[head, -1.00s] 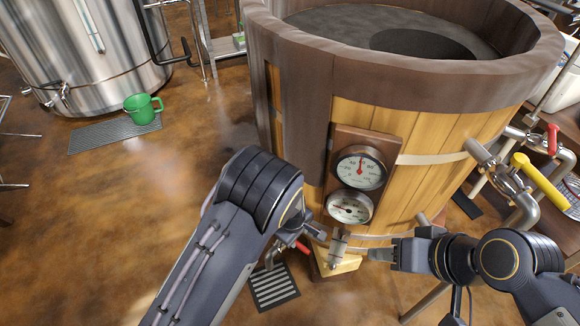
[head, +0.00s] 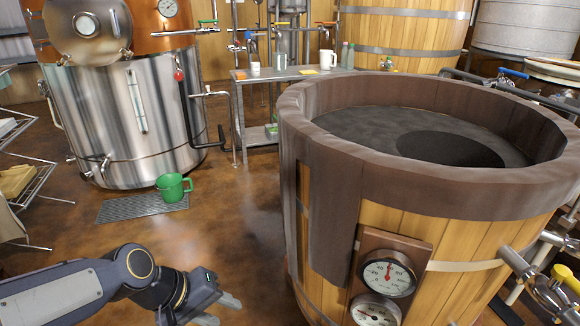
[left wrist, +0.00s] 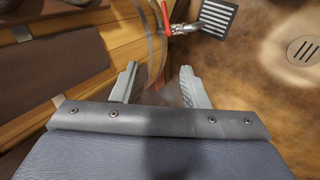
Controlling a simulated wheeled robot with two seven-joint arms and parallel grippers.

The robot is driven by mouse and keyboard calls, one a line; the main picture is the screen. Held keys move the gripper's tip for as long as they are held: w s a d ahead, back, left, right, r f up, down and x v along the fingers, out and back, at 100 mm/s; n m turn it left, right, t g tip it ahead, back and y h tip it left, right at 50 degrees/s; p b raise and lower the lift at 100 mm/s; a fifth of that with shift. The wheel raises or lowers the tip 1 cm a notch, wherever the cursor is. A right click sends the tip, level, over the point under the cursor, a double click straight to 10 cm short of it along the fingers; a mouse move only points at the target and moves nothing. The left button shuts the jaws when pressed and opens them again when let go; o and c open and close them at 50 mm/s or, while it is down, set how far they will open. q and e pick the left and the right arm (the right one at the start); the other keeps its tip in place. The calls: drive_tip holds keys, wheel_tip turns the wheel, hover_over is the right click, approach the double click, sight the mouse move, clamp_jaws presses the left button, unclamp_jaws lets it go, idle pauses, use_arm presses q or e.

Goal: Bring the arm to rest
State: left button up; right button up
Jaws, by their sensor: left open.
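My left gripper (head: 218,308) is at the bottom of the head view, to the left of the wooden vat (head: 335,215) and apart from it. Its fingers show spread and empty in the left wrist view (left wrist: 160,86). There the vat's wooden staves (left wrist: 75,65) lie to the left of the fingers, and a red-handled tap (left wrist: 172,28) shows beyond them. My right gripper is out of view in both current views.
A metal table (head: 270,75) is at the back. Two gauges (head: 386,276) are on the vat. Brown floor (head: 235,235) is open left of the vat.

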use_arm(q)
drive_tip(key=s+a+r+m+t+y, duration=0.1)
drive_tip(key=s+a, duration=0.3)
drive_tip(key=s, duration=0.2)
drive_tip(key=s+a+r+m+t+y, duration=0.1)
drive_tip(key=s+a+m+t, duration=0.15)
drive_tip(key=s, duration=0.45)
wheel_tip(320, 180, up, 26)
drive_tip(key=p, duration=2.6)
drive_tip(key=shift+a+f+g, duration=0.2)
drive_tip(key=shift+a+g, duration=0.2)
drive_tip(key=shift+g, duration=0.05)
drive_tip(key=shift+n, duration=0.25)
